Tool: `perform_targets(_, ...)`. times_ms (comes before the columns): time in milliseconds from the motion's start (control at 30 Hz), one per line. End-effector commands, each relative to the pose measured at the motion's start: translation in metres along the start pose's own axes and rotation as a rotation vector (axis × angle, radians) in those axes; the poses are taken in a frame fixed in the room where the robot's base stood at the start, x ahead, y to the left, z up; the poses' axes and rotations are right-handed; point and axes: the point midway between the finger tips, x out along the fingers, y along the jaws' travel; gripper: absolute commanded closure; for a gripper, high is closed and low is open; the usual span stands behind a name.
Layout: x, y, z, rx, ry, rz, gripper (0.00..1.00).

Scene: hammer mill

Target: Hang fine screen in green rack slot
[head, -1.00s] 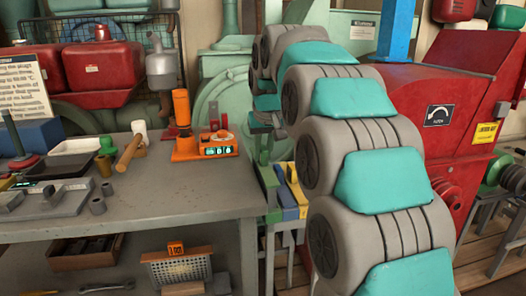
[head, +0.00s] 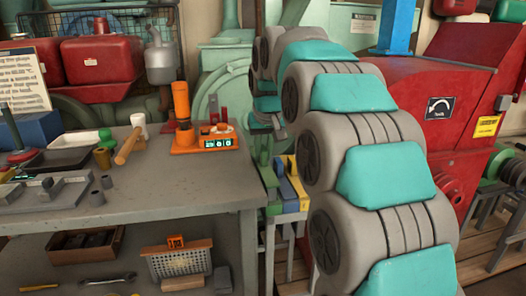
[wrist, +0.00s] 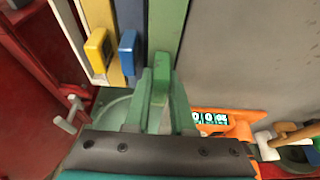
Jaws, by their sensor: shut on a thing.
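My gripper (wrist: 160,88) is in the middle of the wrist view, its jaws closed around a narrow green piece (wrist: 160,70). I cannot tell whether this piece belongs to the fine screen; no mesh shows there. The green rack slot (wrist: 168,25) is a green strip directly beyond the jaws, beside the blue and yellow strips. In the head view, the rack's green bar (head: 267,186) stands at the bench's right end, just below my gripper (head: 263,140). Any gap or contact between the held piece and the slot is hidden.
A yellow block (wrist: 98,47) and a blue block (wrist: 128,48) sit left of the green strip. The grey bench (head: 150,198) bears an orange device (head: 205,142) with a lit display. The red mill (head: 430,90) stands at right.

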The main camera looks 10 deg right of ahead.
Motion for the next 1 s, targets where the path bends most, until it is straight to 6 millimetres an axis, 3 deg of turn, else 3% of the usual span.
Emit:
perform_targets(533, 0.010, 0.000, 0.004, 0.000, 0.003, 0.000, 1.00)
perform_targets(567, 0.010, 0.000, 0.004, 0.000, 0.003, 0.000, 0.75)
perform_targets(600, 0.010, 0.000, 0.004, 0.000, 0.003, 0.000, 0.71)
perform_targets(833, 0.011, 0.000, 0.004, 0.000, 0.001, -0.001, 0.45)
perform_targets(1000, 0.011, -0.001, 0.004, -0.001, 0.000, -0.002, 0.43)
